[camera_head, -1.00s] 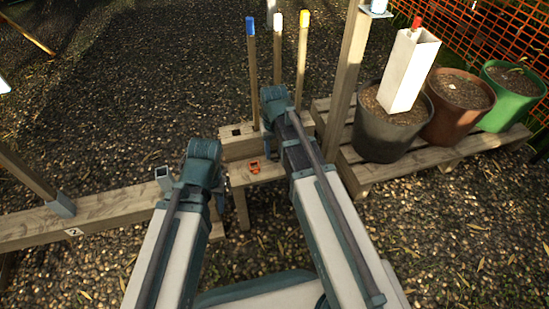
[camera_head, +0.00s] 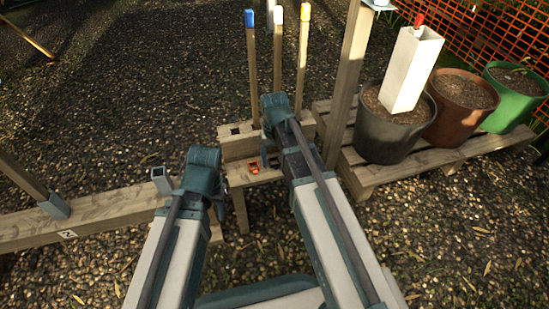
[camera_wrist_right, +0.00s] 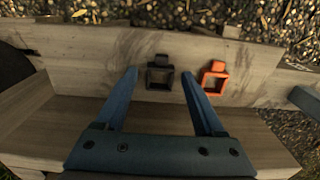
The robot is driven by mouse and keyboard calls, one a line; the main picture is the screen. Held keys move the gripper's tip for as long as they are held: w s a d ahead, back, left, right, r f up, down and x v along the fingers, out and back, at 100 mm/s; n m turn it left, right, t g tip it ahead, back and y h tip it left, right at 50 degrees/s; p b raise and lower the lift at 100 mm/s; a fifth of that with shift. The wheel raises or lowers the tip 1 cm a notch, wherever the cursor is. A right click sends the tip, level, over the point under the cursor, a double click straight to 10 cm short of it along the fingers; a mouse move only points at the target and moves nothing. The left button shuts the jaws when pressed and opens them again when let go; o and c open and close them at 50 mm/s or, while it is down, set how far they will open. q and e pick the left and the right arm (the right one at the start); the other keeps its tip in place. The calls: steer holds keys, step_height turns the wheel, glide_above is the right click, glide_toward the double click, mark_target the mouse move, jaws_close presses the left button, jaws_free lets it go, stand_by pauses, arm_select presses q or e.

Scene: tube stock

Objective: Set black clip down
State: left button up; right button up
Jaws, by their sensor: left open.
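The black clip (camera_wrist_right: 159,73) is a small square frame lying on the wooden bench in the right wrist view. It sits between the spread fingertips of my right gripper (camera_wrist_right: 159,74), with a gap on each side. An orange clip (camera_wrist_right: 213,78) lies just right of it, close to the right fingertip. The orange clip (camera_head: 253,168) also shows in the head view, where I cannot make out the black clip. My right gripper (camera_head: 266,157) is over the bench there. My left gripper (camera_head: 219,208) is open, low beside the bench's left end and mostly hidden by its own wrist.
The small wooden bench (camera_head: 238,179) stands before a block holding stakes with blue, white and yellow tops. A wooden beam (camera_head: 105,211) lies left. A post (camera_head: 347,85) rises right of the bench. Pots, including a black one (camera_head: 390,130), stand on a pallet at right.

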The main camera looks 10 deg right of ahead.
steer(key=shift+r, duration=0.1)
step_height(320, 180, up, 12)
steer(key=p, duration=1.2)
steer(key=s+a+n, duration=0.1)
steer(key=s+a, duration=0.4)
steer(key=s, duration=0.2)
steer(key=s+a+n+h, duration=0.1)
steer(key=s+a, duration=0.3)
steer(key=s, duration=0.4)
steer(key=shift+a+n, duration=0.35)
steer(key=shift+n, duration=0.35)
steer(key=shift+r, duration=0.15)
step_height(320, 180, up, 32)
steer(key=p, duration=3.2)
steer(key=shift+r+p, duration=0.15)
steer(key=shift+p, duration=0.2)
